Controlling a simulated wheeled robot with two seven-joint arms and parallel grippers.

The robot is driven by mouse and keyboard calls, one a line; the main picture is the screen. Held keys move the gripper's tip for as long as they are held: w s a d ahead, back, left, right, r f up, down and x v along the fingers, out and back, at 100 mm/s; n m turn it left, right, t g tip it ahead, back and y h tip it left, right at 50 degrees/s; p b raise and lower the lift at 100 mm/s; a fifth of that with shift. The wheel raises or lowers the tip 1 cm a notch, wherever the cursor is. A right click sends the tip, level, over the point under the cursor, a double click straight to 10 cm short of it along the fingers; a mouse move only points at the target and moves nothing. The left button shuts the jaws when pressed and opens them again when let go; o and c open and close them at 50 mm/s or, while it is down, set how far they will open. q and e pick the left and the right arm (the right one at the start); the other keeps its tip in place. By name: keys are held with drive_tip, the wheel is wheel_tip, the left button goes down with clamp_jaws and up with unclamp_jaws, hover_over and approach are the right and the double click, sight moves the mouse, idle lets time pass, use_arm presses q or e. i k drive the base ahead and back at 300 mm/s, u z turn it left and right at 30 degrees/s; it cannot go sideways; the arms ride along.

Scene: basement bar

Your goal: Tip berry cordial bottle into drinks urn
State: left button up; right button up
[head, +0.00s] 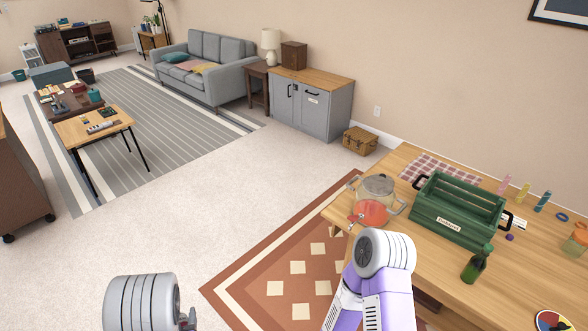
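The drinks urn (377,188) stands at the left end of the wooden table. It is clear, with side handles, a small tap low at the front and red liquid in its lower part. A dark green bottle (474,266) stands upright on the table to the right, in front of the green crate. I cannot tell whether it is the berry cordial bottle. Parts of my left arm show at the bottom left and of my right arm at the bottom middle, just in front of the urn. Neither gripper's fingers can be seen.
A green slatted crate (457,212) with dark handles stands between urn and bottle. A checked cloth (439,171) lies behind it. Several small coloured items line the table's back right. A paint palette (553,320) lies at the front right. Bare tabletop (425,248) shows left of the bottle.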

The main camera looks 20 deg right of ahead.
sight(376, 196)
drive_tip(key=z, duration=0.75)
drive_tip(key=i, duration=0.7)
drive_tip(key=z, duration=0.6)
